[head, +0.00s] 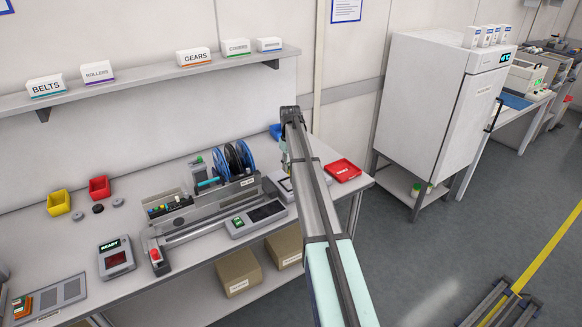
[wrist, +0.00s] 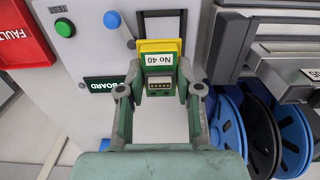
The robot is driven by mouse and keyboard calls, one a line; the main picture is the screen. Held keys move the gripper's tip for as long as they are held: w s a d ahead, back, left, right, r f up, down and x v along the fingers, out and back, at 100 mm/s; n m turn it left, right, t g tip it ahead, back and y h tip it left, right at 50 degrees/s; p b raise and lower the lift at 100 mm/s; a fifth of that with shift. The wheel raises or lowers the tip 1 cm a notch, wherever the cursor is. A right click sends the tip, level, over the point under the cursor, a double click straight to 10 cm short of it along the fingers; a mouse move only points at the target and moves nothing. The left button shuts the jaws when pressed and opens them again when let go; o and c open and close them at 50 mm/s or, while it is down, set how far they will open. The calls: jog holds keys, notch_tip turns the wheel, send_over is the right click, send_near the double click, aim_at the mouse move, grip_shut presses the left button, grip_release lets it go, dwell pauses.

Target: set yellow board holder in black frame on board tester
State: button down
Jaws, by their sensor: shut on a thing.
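My gripper (wrist: 160,78) is shut on the yellow board holder (wrist: 160,45), with a finger on each side of it. The holder carries a green board (wrist: 161,89) with a white label "No 40". The black frame (wrist: 162,12) is on the light grey board tester (wrist: 90,65), just above the holder in the wrist view. The holder's yellow edge overlaps the frame's lower end; I cannot tell whether they touch. In the head view the tester (head: 279,184) is partly hidden behind my arm, and the holder cannot be made out.
The tester has a green button (wrist: 65,28) and a blue-knobbed lever (wrist: 113,20). A red fault tray (wrist: 22,38) lies left of it in the wrist view. Blue and black reels (wrist: 262,130) stand close on the right. The bench (head: 205,262) has a bare strip along its front.

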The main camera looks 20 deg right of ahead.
aim_at(289, 184)
jog(key=shift+a+f, duration=0.1)
jog(key=shift+a, duration=0.15)
jog(key=shift+f, duration=0.2)
jog(key=shift+f+b, duration=1.2)
jog(key=shift+f, duration=1.45)
jog(key=shift+f, duration=0.35)
jog(key=c, duration=0.7)
grip_release()
notch_tip(289, 184, up, 12)
